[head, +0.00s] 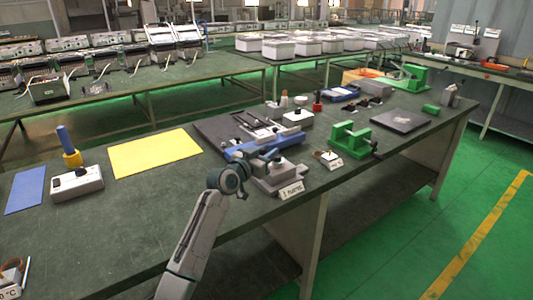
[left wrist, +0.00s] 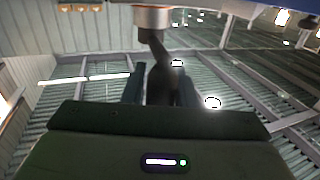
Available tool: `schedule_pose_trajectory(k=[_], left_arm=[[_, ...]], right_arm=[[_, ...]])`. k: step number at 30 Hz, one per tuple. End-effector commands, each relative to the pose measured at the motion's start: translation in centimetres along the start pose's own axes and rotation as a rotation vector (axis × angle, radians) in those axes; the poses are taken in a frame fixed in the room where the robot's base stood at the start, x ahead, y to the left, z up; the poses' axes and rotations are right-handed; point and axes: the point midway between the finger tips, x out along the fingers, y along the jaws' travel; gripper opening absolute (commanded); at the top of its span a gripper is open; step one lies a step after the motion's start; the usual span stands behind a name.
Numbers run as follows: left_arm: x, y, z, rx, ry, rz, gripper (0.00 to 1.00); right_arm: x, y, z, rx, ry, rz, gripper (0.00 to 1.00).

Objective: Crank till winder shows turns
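My left arm reaches in from the bottom of the head view. Its gripper (head: 268,158) is at a low grey device (head: 280,178) with a blue base part, probably the winder, near the bench's front edge. A small white card (head: 291,190) with dark lettering stands at its front; I cannot read it surely. In the left wrist view the two fingers (left wrist: 160,88) stand upright, close on both sides of a dark crank-like arm (left wrist: 160,65). That arm runs up to a pale round part with a coppery rim (left wrist: 152,17). No turn count is legible. My right gripper is not in view.
A green machine with a dark handle (head: 350,139) stands right of the device, a second small card (head: 328,160) beside it. A dark plate (head: 399,121) lies farther right. A yellow sheet (head: 155,153) and a grey box (head: 77,184) are on the left.

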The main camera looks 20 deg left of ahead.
Motion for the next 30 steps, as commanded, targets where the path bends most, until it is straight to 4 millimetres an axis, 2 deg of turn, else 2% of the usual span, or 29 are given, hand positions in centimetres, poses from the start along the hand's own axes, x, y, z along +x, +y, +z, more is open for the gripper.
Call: schedule_pose_trajectory(k=[1, 2, 3, 11, 14, 17, 24, 30], left_arm=[[0.0, 0.1, 0.1, -0.001, -0.001, 0.001, 0.36], [0.0, 0.1, 0.1, -0.001, -0.001, 0.000, 0.42], [0.0, 0.0, 0.1, -0.001, -0.001, 0.000, 0.43], [-0.1, 0.0, 0.1, 0.000, 0.000, -0.001, 0.43], [-0.8, 0.0, 0.1, 0.001, 0.000, -0.001, 0.43], [-2.3, 0.0, 0.2, 0.003, -0.001, -0.001, 0.43], [-7.3, 0.0, 0.3, 0.005, -0.002, -0.001, 0.43], [-10.0, 0.1, 0.2, 0.002, -0.002, 0.000, 0.43]], right_arm=[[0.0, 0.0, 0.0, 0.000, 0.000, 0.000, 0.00], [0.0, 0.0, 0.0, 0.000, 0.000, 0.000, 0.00], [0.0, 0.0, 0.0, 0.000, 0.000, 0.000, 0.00], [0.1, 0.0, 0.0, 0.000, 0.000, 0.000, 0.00], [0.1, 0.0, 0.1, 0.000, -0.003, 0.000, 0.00], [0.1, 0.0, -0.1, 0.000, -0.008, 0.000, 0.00], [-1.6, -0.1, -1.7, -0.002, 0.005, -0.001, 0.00], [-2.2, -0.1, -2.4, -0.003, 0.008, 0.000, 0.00]])
